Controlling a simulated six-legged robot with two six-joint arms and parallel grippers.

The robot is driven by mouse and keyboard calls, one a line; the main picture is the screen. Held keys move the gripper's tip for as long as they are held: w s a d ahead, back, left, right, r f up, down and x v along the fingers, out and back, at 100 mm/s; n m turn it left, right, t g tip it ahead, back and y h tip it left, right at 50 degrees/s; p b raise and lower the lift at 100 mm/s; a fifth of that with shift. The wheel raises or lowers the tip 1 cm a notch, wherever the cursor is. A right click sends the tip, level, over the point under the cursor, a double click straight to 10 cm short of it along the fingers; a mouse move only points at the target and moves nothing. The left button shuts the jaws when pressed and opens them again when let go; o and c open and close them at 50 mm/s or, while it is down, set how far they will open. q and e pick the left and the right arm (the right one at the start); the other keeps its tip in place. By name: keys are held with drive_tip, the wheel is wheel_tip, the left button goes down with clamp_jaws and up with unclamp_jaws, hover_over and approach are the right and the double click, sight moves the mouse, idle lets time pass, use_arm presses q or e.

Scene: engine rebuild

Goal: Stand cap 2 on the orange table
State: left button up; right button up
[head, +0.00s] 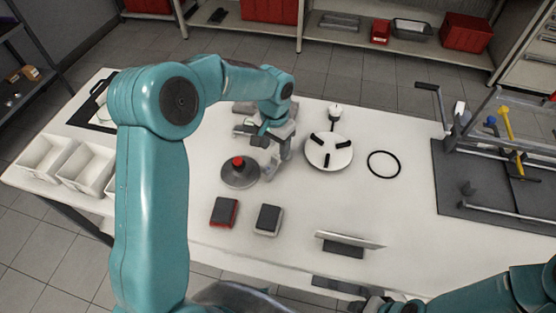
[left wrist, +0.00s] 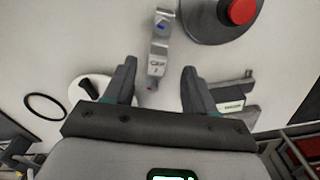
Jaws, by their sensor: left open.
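My left gripper (head: 278,148) reaches over the white table. In the left wrist view its two fingers (left wrist: 156,88) are apart, with nothing clamped between them. A second grey labelled part (left wrist: 228,103) lies beside the right finger. In the head view grey metal parts (head: 244,107) lie just left of the gripper, partly hidden by it. No orange table shows. My right arm shows at the lower right; its fingers are not clear.
A dark disc with a red knob (head: 238,162) stands close left of the gripper. A white round plate (head: 329,152) and a black ring (head: 384,164) are to the right. Two small blocks (head: 224,211) (head: 268,219) lie in front. White bins (head: 44,155) stand left; a dark mat (head: 455,200) with a frame lies right.

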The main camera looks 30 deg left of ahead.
sight(276, 155)
use_arm(q)
drive_tip(key=shift+s+a+f, duration=0.1)
drive_tip(key=shift+s+f, duration=0.05)
drive_tip(key=shift+f, duration=0.6)
drive_tip(key=shift+w+d+f+p, duration=0.15)
drive_tip(key=shift+f+p, duration=0.15)
drive_tip(key=shift+f, duration=1.05)
drive_tip(key=shift+w+d+f+p, duration=0.1)
drive_tip(key=shift+f+p, duration=0.2)
drive_tip(key=shift+f, duration=1)
clamp_jaws()
